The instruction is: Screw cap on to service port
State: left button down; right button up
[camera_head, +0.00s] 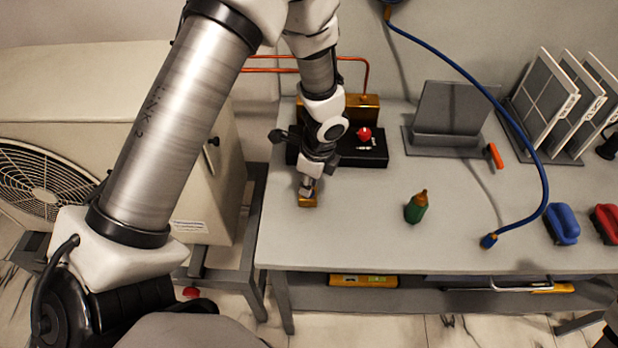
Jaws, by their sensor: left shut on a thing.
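My left gripper (307,186) points down near the table's front left. It is shut on a small brass-coloured piece, likely the cap, which is mostly hidden by the fingers. A small brass block (307,201) shows on the table just below the fingertips; I cannot tell whether the held piece touches it. A larger brass block (362,103) stands behind the black gauge base (362,152), with copper pipes running to it. I cannot make out the service port for certain.
A red knob (364,133) tops the black base. A blue hose (489,90) hangs down to the tabletop. The front middle is clear.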

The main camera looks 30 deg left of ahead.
pick_arm(q)
jog(key=m, duration=0.2)
jog(key=shift+r+m+p, duration=0.1)
jog(key=shift+m+p, duration=0.2)
jog(key=shift+p, duration=0.05)
jog(key=c, duration=0.9)
grip_release()
jog(key=shift+c, duration=0.2)
